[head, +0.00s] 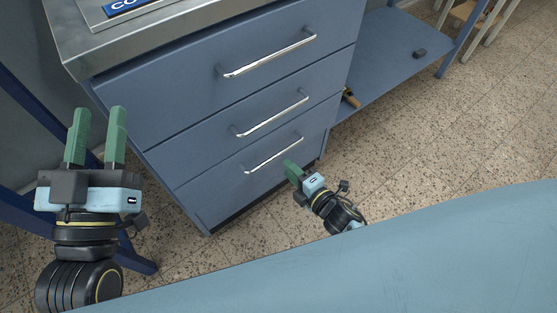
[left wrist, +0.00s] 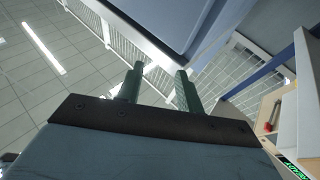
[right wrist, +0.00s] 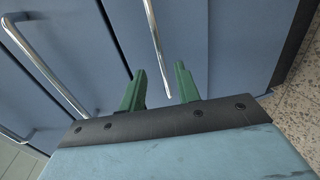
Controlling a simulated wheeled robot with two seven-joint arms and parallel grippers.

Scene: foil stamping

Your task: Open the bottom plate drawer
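A blue cabinet has three stacked drawers with chrome bar handles. The bottom drawer (head: 232,185) is flush with the front, and its handle (head: 274,156) faces me. My right gripper (head: 292,168) is low in front of this drawer, just below the handle's right part. In the right wrist view the green fingers (right wrist: 160,85) are apart, with a chrome bar handle (right wrist: 158,50) just beyond the gap between their tips; nothing is held. My left gripper (head: 96,110) is raised left of the cabinet, fingers apart and empty; it also shows in the left wrist view (left wrist: 158,80).
The middle drawer handle (head: 270,115) and top drawer handle (head: 268,56) are above. A metal worktop (head: 75,45) covers the cabinet. A blue shelf (head: 385,60) holding small items adjoins at right. Speckled floor (head: 420,150) is open at right.

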